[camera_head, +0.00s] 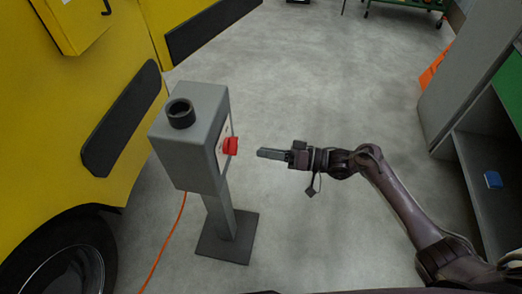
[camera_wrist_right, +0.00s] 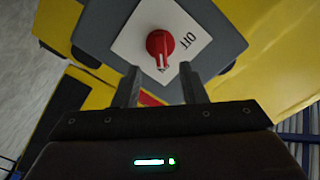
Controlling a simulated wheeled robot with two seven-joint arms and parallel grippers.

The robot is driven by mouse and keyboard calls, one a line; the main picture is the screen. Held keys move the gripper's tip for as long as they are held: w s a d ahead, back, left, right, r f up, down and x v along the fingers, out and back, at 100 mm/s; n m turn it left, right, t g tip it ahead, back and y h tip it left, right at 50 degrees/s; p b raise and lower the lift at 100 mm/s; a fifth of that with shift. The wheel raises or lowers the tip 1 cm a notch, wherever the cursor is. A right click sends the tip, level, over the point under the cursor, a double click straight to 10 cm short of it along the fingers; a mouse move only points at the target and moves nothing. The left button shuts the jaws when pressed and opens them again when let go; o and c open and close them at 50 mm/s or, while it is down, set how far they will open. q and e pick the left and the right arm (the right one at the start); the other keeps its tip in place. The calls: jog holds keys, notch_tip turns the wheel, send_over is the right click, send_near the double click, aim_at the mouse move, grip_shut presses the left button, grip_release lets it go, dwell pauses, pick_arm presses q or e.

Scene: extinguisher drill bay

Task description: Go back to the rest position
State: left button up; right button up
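A grey control box (camera_head: 188,135) stands on a post with a dark base plate. A red rotary knob (camera_head: 231,146) sticks out of its right face. My left gripper is not in view.
A yellow vehicle (camera_head: 60,150) with a black tyre (camera_head: 70,265) fills the left. An orange cable (camera_head: 166,240) runs down beside the post. A grey cabinet (camera_head: 465,80) with a blue object (camera_head: 493,179) on a shelf stands at right. The middle floor is clear.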

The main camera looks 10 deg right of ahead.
dwell(0.4)
jog(key=s+d+f+m+t+h+p, duration=0.1)
jog(key=s+d+f+h, duration=0.25)
jog(key=f, duration=0.65)
jog(key=s+d+f+m+h, duration=0.15)
jog(key=s+f+h, duration=0.25)
jog(key=f, duration=0.6)
jog(key=s+d+f+m+t+h+p, duration=0.1)
jog(key=s+d+f+h, duration=0.2)
jog(key=f, duration=0.7)
jog(key=s+d+f+g+h, duration=0.2)
jog(key=s+f, duration=0.2)
jog(key=s, duration=0.6)
jog(key=s+d+f+g+h+p, duration=0.1)
jog(key=s+f, duration=0.4)
jog(key=s, duration=0.5)
jog(key=s+d+f+g+h, duration=0.3)
jog(key=s+d+f, duration=0.1)
jog(key=s, duration=0.7)
jog(key=shift+d+f+n+g+h, duration=0.15)
jog(key=shift+f+n+g+h, duration=0.2)
jog(key=shift+f, duration=0.1)
